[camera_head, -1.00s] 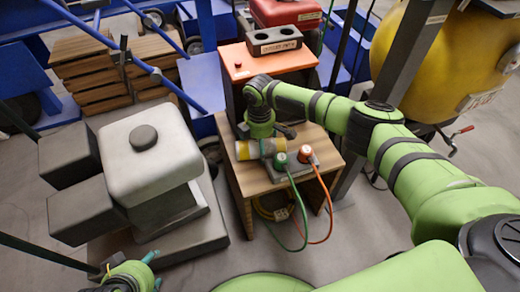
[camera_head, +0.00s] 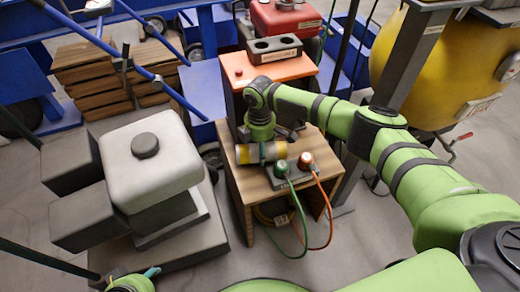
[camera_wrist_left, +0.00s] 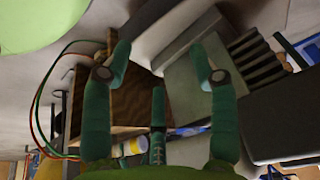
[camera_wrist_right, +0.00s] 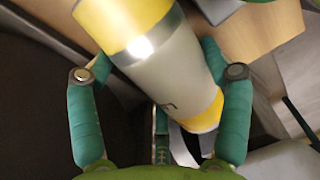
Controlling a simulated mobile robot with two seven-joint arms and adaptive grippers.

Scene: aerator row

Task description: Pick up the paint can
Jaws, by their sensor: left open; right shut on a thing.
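The paint can (camera_head: 245,153), a grey cylinder with yellow ends, lies on its side at the small wooden table. My right gripper (camera_head: 264,148) is shut on it from above. In the right wrist view the can (camera_wrist_right: 165,70) runs slantwise between the two teal fingers of the right gripper (camera_wrist_right: 160,75). Whether the can touches the tabletop is hard to tell. My left gripper (camera_wrist_left: 164,62) is open and empty, far from the can; in the head view only part of it shows at the bottom left edge.
The wooden table (camera_head: 244,190) also bears a grey block with a green and an orange plug (camera_head: 306,160), whose cables hang down in front. An orange-topped cabinet (camera_head: 283,70) stands behind. A pale tank on a grey machine (camera_head: 150,180) stands left. A post (camera_head: 400,75) rises right.

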